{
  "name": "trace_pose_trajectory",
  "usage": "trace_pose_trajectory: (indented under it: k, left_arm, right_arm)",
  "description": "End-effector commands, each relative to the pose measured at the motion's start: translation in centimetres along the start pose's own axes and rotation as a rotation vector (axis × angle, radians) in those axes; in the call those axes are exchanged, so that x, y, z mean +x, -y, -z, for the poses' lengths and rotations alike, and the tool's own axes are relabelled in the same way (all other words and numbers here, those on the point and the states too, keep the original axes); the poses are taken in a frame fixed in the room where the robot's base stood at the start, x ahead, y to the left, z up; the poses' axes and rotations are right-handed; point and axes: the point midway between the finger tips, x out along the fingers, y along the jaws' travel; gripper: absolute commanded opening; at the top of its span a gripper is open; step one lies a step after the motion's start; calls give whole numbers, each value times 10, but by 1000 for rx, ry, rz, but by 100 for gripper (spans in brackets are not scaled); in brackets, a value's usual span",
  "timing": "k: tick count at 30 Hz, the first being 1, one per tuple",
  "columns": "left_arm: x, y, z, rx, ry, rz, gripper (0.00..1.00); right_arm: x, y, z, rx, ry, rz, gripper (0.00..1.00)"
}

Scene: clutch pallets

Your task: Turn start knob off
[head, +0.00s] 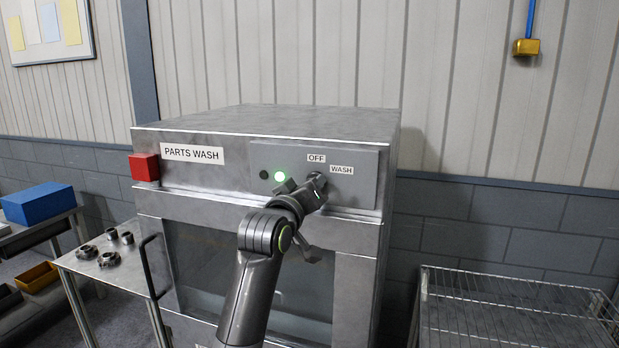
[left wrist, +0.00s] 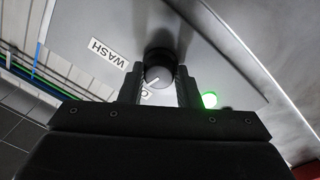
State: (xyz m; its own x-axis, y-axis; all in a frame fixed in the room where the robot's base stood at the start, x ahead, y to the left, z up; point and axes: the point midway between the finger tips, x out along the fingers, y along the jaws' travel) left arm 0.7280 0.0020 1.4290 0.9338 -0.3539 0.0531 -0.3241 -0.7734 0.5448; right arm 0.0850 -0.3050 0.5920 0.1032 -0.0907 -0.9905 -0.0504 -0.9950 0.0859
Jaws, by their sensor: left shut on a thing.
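The parts washer (head: 270,120) is a grey metal cabinet with a control panel (head: 358,185) on its upper front. The start knob (left wrist: 158,70) is dark and round with a white pointer line. My left gripper (head: 316,183) is at the panel, shut on the knob, with one finger on each side; it also shows in the left wrist view (left wrist: 158,85). The pointer slants down-left in that view, toward the partly hidden OFF label (left wrist: 146,92). The WASH label (left wrist: 108,52) is up-left of the knob. In the head view, my gripper mostly covers the knob. My right gripper is out of view.
A green lamp (head: 280,176) glows left of the knob, next to a dark lamp (head: 264,175). A red box (head: 144,167) sits on the washer's left corner. A side table (head: 92,268) with metal parts stands left; a wire rack (head: 520,305) stands right.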

Motion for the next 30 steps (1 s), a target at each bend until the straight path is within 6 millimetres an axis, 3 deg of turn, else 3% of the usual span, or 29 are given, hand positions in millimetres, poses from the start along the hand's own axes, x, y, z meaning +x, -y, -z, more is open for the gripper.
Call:
trace_pose_trajectory:
  k: [9,29,30]
  left_arm:
    - [0,-1,1,-168,-11,3,7]
    - [0,0,-1,-225,-16,3,7]
    - [0,0,-1,-225,-16,3,34]
  right_arm:
    - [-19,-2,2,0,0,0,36]
    - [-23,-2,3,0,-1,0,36]
    - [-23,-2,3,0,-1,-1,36]
